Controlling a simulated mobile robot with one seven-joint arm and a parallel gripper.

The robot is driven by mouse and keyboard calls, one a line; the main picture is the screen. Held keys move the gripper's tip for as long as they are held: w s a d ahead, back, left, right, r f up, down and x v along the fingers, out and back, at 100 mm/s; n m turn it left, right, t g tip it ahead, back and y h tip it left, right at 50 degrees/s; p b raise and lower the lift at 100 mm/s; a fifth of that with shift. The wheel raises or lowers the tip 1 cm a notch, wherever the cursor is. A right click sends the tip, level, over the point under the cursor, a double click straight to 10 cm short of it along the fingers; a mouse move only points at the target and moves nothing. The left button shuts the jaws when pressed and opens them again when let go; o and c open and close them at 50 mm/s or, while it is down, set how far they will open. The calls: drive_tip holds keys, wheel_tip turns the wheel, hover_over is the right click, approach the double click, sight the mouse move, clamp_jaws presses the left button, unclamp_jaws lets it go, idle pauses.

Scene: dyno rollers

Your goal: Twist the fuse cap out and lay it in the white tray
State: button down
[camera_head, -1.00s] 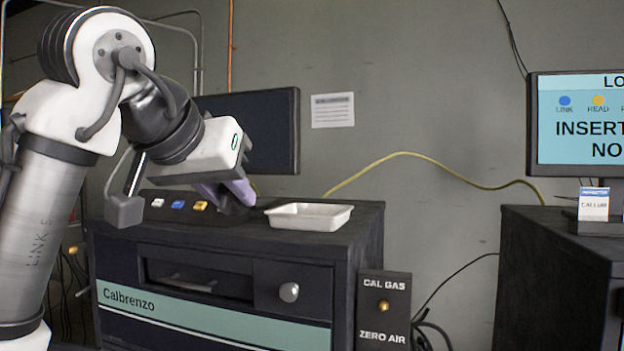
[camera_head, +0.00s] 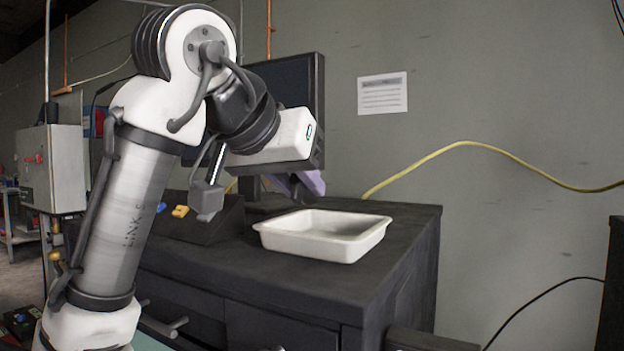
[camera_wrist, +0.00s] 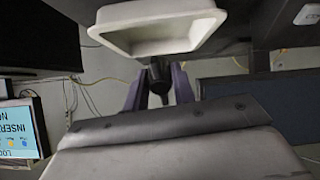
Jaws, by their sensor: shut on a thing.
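My gripper (camera_head: 308,186), with purple fingers, points down just behind the white tray in the head view. In the wrist view my gripper (camera_wrist: 158,88) is shut on a small black piece, the fuse cap (camera_wrist: 158,74), which shows between the fingers. In the head view the cap is hard to make out against the dark fingers. The white tray (camera_head: 269,239) is a shallow rectangular dish on the dark bench top, and the part of its inside that shows is empty. It also shows in the wrist view (camera_wrist: 112,15), just beyond the fingertips.
A dark control panel with a yellow button (camera_head: 180,211) stands left of the tray, partly behind my arm. A dark monitor (camera_head: 290,95) stands behind the gripper. The bench top (camera_head: 400,225) is clear right of the tray. A yellow cable (camera_head: 455,146) runs along the wall.

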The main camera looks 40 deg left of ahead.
drive_tip(key=shift+w+r+b+x, duration=0.15)
drive_tip(key=shift+b+x, duration=0.1)
drive_tip(key=shift+x, duration=0.95)
drive_tip(key=shift+w+r+b+x, duration=0.1)
drive_tip(key=shift+r+b+x, duration=0.15)
drive_tip(key=shift+x, duration=0.95)
drive_tip(key=shift+w+r+b+x, duration=0.1)
drive_tip(key=shift+b+x, duration=0.2)
drive_tip(key=shift+x, duration=0.9)
drive_tip(key=shift+f+b, duration=0.6)
drive_tip(key=shift+f, duration=0.35)
drive_tip(key=c, duration=1.1)
unclamp_jaws()
drive_tip(key=p+v, duration=0.1)
drive_tip(key=v, duration=1.2)
drive_tip(key=shift+s+r, duration=0.25)
drive_tip(key=shift+s, duration=0.05)
